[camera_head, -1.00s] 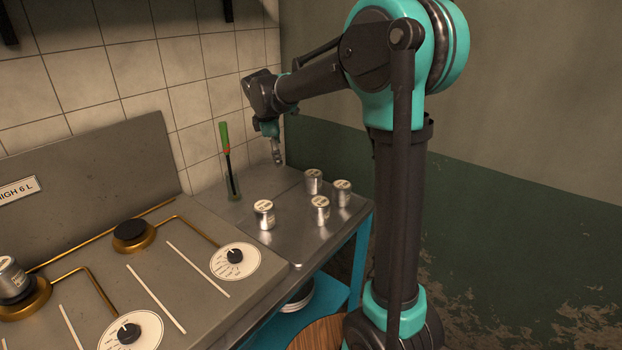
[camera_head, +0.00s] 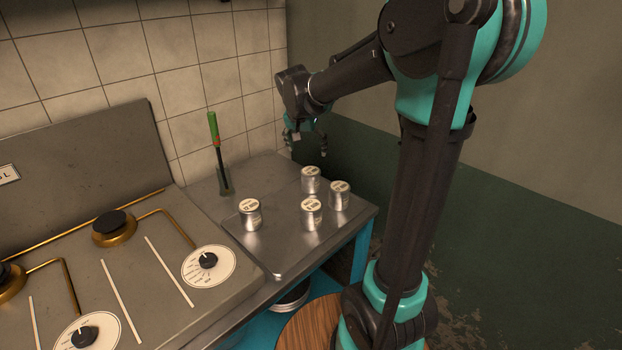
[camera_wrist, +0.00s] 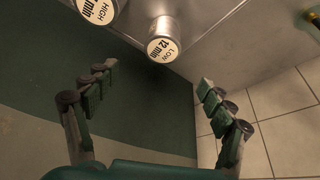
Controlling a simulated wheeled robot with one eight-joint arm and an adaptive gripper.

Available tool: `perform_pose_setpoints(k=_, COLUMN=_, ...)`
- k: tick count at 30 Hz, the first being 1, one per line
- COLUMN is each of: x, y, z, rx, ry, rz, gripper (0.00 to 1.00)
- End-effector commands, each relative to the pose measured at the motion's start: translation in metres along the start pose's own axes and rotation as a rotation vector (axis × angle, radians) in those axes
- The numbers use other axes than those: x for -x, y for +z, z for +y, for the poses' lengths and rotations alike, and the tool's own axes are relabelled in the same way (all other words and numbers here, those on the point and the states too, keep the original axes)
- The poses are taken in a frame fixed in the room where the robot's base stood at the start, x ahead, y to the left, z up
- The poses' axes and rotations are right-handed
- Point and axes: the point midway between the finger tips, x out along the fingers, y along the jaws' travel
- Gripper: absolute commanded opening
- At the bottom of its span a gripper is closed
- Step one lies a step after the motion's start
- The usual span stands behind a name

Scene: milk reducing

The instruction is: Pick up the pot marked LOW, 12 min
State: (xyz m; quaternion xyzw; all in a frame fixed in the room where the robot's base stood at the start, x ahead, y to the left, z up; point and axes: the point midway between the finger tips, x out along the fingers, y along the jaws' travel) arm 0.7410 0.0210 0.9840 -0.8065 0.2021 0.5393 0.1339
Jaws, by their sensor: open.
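The pot marked LOW, 12 min (camera_wrist: 163,45) shows in the wrist view as a small metal cylinder with a round cream label, at top centre. It appears to be the rear pot (camera_head: 310,181) of the group on the metal tray in the head view. My gripper (camera_head: 309,148) is above and behind that pot, near the wall corner. In the wrist view the two fingers of my gripper (camera_wrist: 158,75) are spread wide and empty. The pot lies beyond and between the fingertips, not touching them.
A pot marked HIGH, 12 min (camera_wrist: 97,8) stands close beside it, likely the right pot (camera_head: 339,196). Two more pots, front (camera_head: 311,214) and left (camera_head: 250,214), share the tray (camera_head: 278,255). A green-handled tool (camera_head: 215,130) stands by the tiles. The stove (camera_head: 140,280) is left.

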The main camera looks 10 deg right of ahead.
Motion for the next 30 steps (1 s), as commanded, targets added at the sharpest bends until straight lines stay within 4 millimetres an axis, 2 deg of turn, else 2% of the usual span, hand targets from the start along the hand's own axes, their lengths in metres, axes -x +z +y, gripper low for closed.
perform_pose_setpoints(k=5, x=-0.024, y=-0.001, z=0.0, rx=-0.011, ry=0.001, rz=0.0, gripper=0.82)
perform_pose_setpoints(k=12, x=-0.071, y=-0.001, z=0.0, rx=-0.009, ry=0.001, rz=0.0, gripper=0.82)
perform_pose_setpoints(k=18, x=-0.105, y=-0.001, z=0.0, rx=-0.007, ry=0.001, rz=0.0, gripper=0.82)
perform_pose_setpoints(k=30, x=-0.135, y=0.0, z=-0.003, rx=-0.007, ry=0.0, rz=0.0, gripper=0.82)
